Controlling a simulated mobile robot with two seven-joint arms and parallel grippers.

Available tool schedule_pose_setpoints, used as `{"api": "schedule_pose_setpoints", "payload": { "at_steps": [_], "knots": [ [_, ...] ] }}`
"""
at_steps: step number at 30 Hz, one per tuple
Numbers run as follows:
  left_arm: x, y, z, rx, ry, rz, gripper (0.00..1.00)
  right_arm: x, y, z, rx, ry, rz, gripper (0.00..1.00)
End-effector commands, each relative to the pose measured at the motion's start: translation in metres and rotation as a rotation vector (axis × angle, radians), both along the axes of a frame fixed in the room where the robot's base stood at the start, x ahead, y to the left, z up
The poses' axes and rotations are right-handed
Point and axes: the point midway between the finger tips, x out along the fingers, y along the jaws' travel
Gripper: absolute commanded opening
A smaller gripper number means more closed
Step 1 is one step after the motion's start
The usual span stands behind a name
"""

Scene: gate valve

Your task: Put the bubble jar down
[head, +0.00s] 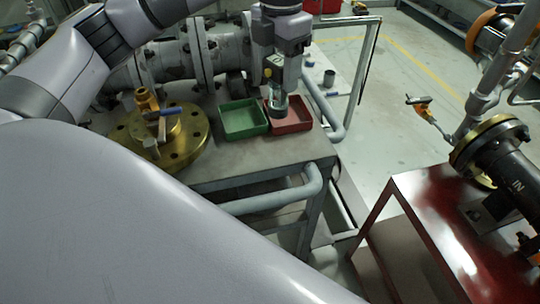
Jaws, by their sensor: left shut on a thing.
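My left gripper (276,84) points down above the grey workbench (262,164) and is shut on the bubble jar (279,107). The jar is small, clear and roughly upright, and the fingers hide its upper part. It appears in front of the left part of the red tray (296,124), close to the green tray (235,128). I cannot tell whether its base touches anything. My right gripper is not in view.
A brass flange (187,152) with a blue-handled tool on it stands left of the trays. Grey flanged pipework (172,65) runs behind. The bench front is clear. A dark red stand (432,215) with a black pipe is at right.

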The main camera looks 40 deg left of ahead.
Motion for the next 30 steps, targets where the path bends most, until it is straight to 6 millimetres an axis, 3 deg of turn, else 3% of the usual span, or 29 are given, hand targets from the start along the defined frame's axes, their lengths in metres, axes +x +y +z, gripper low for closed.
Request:
{"api": "schedule_pose_setpoints", "payload": {
  "at_steps": [21, 30],
  "knots": [
    [0.008, 0.023, 0.037, -0.001, -0.001, 1.215, 0.10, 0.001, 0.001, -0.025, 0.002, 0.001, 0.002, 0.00],
    [0.008, 0.027, 0.047, -0.001, -0.001, 1.500, 0.10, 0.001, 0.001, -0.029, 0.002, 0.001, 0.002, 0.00]
  ]
}}
